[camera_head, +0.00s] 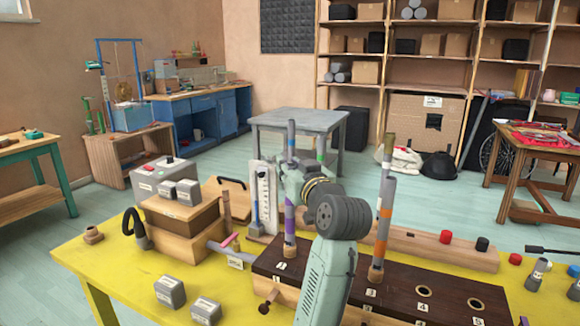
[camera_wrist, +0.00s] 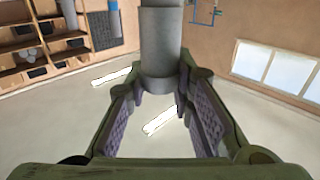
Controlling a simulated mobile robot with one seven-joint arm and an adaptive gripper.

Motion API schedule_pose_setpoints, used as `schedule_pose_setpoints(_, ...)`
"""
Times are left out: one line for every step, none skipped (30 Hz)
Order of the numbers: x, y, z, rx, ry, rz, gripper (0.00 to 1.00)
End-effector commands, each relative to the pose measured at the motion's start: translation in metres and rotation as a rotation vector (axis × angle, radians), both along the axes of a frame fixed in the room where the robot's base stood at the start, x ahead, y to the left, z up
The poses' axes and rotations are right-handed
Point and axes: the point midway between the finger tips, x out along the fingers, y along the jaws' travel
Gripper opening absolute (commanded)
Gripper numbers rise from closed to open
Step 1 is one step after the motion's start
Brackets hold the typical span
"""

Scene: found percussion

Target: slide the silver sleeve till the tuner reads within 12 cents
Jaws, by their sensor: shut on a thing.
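My gripper (camera_head: 292,180) is at a tall upright tube (camera_head: 290,218) with purple and white bands, which stands in the dark-topped block (camera_head: 330,272). In the wrist view, a grey cylinder (camera_wrist: 160,40) with a narrower lower part stands between my gripper's fingers (camera_wrist: 158,88), and the gripper is shut on it. It looks like the silver sleeve, but its edges are partly hidden. In the head view my wrist covers part of the tube. I cannot make out a tuner reading in either view.
A second tube (camera_head: 384,215) with orange bands stands to the right in the block, beside empty holes (camera_head: 424,292).

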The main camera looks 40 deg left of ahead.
Motion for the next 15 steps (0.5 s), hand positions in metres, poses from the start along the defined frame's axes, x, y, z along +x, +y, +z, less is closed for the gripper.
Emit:
schedule_pose_setpoints(0.0002, -0.0004, 0.0026, 0.000, -0.001, -0.001, 0.00)
schedule_pose_setpoints(0.0002, -0.0004, 0.0032, 0.000, -0.001, -0.001, 0.00)
schedule_pose_setpoints(0.0002, -0.0005, 0.0040, 0.000, -0.001, -0.001, 0.00)
schedule_pose_setpoints(0.0002, -0.0004, 0.0046, 0.000, -0.001, -0.001, 0.00)
schedule_pose_setpoints(0.0002, -0.0004, 0.0053, 0.000, -0.001, -0.001, 0.00)
schedule_pose_setpoints(0.0002, -0.0004, 0.0061, 0.001, -0.002, -0.001, 0.00)
schedule_pose_setpoints(0.0002, -0.0003, 0.0067, 0.001, -0.002, -0.001, 0.00)
schedule_pose_setpoints(0.0002, -0.0003, 0.0073, 0.001, -0.002, -0.001, 0.00)
schedule_pose_setpoints(0.0001, -0.0003, 0.0081, 0.001, -0.002, -0.001, 0.00)
schedule_pose_setpoints(0.0001, -0.0003, 0.0088, 0.001, -0.002, -0.001, 0.00)
schedule_pose_setpoints(0.0001, -0.0003, 0.0094, 0.001, -0.002, -0.001, 0.00)
schedule_pose_setpoints(0.0000, -0.0002, 0.0102, 0.001, -0.002, -0.001, 0.00)
schedule_pose_setpoints(0.0000, -0.0002, 0.0108, 0.001, -0.002, -0.001, 0.00)
schedule_pose_setpoints(-0.0001, -0.0002, 0.0114, 0.001, -0.002, 0.000, 0.00)
schedule_pose_setpoints(-0.0001, -0.0002, 0.0122, 0.001, -0.002, 0.000, 0.00)
